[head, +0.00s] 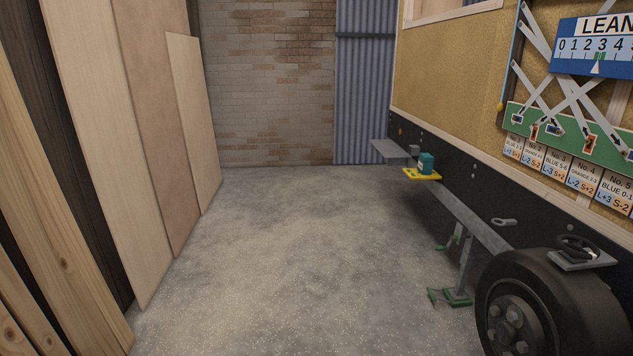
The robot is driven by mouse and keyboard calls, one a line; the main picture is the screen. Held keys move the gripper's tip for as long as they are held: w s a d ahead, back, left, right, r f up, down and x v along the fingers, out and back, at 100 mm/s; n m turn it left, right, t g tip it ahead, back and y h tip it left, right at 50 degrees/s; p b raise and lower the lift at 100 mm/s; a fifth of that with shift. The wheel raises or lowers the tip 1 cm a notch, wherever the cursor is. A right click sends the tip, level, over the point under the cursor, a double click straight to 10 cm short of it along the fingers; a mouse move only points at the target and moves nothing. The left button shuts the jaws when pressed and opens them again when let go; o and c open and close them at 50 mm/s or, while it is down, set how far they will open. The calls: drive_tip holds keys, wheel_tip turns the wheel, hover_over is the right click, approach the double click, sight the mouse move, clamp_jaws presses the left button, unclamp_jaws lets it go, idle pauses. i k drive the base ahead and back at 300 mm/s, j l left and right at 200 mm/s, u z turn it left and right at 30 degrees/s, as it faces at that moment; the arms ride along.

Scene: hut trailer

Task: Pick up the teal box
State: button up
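The teal box (426,163) is small and stands upright on a yellow plate (421,174) that juts from the trailer's dark lower side, right of the picture's middle. It is some way off, beyond the trailer wheel. Its near faces show and nothing hides them. My gripper is not in the head view.
The trailer (449,80) fills the right side, with a black wheel (545,308), a grey step (389,151) and a green-footed support leg (458,298) sticking out low. Wooden boards (92,120) lean along the left. The speckled floor (280,260) between is clear up to the brick wall (268,90).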

sight(425, 160)
drive_tip(key=i+u, duration=0.2)
drive_tip(key=i, duration=0.75)
drive_tip(key=i+l+u, duration=0.15)
drive_tip(key=i, duration=0.8)
drive_tip(key=i+z, duration=0.3)
drive_tip(key=i, duration=0.15)
drive_tip(key=i+z, duration=0.25)
drive_tip(key=i, duration=0.25)
drive_tip(key=i+j+z, duration=0.3)
drive_tip(key=i, duration=0.15)
drive_tip(key=i+j+z, duration=0.25)
drive_tip(key=i, duration=0.2)
drive_tip(key=i+z, duration=0.7)
drive_tip(key=i+j+z, duration=0.1)
drive_tip(key=i+z, duration=0.2)
